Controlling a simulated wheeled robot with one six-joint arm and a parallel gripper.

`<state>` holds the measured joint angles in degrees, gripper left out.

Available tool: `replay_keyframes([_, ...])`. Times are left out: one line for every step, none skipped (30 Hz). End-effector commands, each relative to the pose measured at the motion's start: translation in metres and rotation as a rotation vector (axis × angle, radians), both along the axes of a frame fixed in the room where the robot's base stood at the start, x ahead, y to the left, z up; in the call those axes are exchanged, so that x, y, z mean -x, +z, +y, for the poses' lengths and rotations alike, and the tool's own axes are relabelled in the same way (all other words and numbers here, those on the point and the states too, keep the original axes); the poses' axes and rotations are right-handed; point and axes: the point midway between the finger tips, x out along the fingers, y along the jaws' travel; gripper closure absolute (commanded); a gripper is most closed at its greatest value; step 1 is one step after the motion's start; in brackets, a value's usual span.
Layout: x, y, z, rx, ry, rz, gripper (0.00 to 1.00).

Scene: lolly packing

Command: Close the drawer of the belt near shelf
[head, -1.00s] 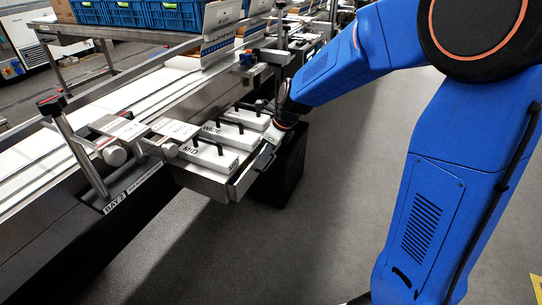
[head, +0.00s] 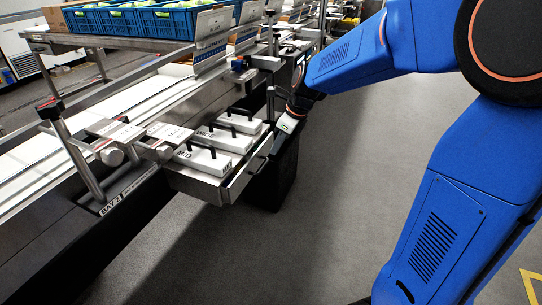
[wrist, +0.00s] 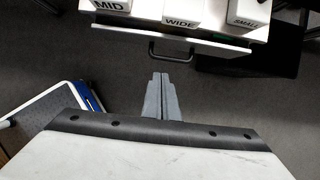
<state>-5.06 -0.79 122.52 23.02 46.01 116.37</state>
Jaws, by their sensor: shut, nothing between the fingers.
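The belt's drawer stands open below the belt's side. Its front (head: 247,174) faces right in the head view; its upper edge also shows at the top of the wrist view (wrist: 215,40). The dark bar handle (wrist: 171,52) is on that front. Three white blocks with black handles, marked MID, WIDE and SMALL, lie in the drawer. My gripper (head: 279,142) is just off the far end of the drawer front. In the wrist view its grey fingers (wrist: 161,78) are together and empty, pointing toward the front just below the handle in the picture, with a gap between.
The belt (head: 75,150) runs along the left, with posts and clamp knobs above the drawer. A black bin (head: 273,180) stands on the floor beyond the drawer. Blue crates (head: 130,24) sit at the back. The grey floor right of the drawer is clear.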

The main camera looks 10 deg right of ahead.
Motion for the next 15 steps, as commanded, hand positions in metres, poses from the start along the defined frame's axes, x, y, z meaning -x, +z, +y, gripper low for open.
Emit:
replay_keyframes([0.001, 0.008, -0.002, 0.000, -0.001, -0.003, 1.00])
replay_keyframes([0.002, 0.011, -0.004, -0.001, -0.001, -0.003, 1.00])
replay_keyframes([0.003, 0.015, -0.005, 0.000, -0.001, -0.001, 1.00])
replay_keyframes([0.004, 0.018, -0.006, 0.000, -0.001, -0.001, 1.00])
replay_keyframes([0.004, 0.020, -0.006, 0.000, -0.001, -0.001, 1.00])
replay_keyframes([0.005, 0.022, -0.007, 0.000, -0.001, -0.001, 1.00])
replay_keyframes([0.006, 0.024, -0.008, -0.001, 0.000, -0.001, 0.93])
replay_keyframes([0.006, 0.025, -0.008, 0.000, 0.002, -0.001, 0.86])
replay_keyframes([0.006, 0.027, -0.008, 0.003, 0.011, -0.003, 0.76])
replay_keyframes([0.006, 0.028, -0.008, 0.007, 0.024, -0.007, 0.72])
replay_keyframes([0.005, 0.029, -0.008, 0.013, 0.042, -0.010, 0.72])
replay_keyframes([0.004, 0.030, -0.007, 0.024, 0.078, -0.018, 0.72])
replay_keyframes([0.003, 0.031, -0.007, 0.034, 0.114, -0.026, 0.72])
replay_keyframes([0.002, 0.032, -0.006, 0.046, 0.155, -0.035, 0.72])
replay_keyframes([0.000, 0.034, -0.005, 0.065, 0.222, -0.049, 0.72])
